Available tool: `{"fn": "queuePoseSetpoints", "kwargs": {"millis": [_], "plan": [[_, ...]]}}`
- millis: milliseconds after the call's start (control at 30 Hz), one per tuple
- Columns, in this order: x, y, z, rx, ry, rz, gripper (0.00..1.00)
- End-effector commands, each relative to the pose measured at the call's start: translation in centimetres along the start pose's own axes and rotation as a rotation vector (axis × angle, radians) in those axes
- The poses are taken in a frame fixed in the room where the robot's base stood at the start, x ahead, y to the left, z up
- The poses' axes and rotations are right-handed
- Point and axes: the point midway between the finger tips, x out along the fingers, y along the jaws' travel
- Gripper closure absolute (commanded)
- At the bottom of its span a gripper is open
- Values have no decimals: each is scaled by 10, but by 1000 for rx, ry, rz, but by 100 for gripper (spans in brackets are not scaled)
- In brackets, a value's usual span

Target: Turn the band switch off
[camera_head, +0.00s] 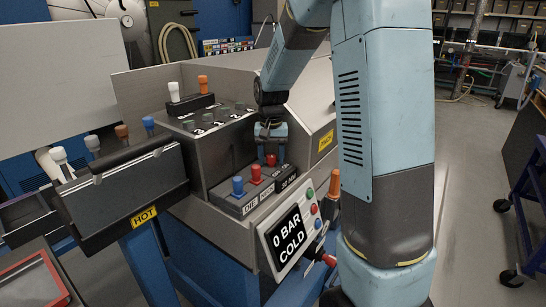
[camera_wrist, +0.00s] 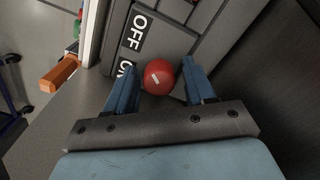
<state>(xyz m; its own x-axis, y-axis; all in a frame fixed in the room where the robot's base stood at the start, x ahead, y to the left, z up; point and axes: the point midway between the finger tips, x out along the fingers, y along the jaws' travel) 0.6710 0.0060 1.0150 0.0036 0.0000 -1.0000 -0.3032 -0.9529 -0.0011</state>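A switch block (camera_head: 250,204) carries a blue-knobbed switch (camera_head: 238,187), a red-knobbed switch (camera_head: 256,174) and another red knob (camera_head: 271,160) under my gripper (camera_head: 271,133). One label reads DIE; the others are too small to read surely, so I cannot tell which is the band switch. The fingers are apart, with a narrow gap on each side. OFF (camera_wrist: 137,33) is printed beside it, with ON partly hidden by the left finger.
A screen (camera_head: 289,237) reads 0 BAR COLD, with coloured buttons along its edge. An orange handle (camera_head: 334,190) stands to its right and shows in the wrist view (camera_wrist: 58,75). Grey walls rise behind the switches.

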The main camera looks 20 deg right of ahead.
Motion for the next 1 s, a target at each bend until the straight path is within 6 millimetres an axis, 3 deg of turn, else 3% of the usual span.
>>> {"fn": "queuePoseSetpoints", "kwargs": {"millis": [267, 433, 1000], "plan": [[0, 0, 1, -1, -3, 1, 41], [-10, 0, 0, -1, 0, 0, 41], [-113, -1, -1, 0, 0, 0, 41]]}}
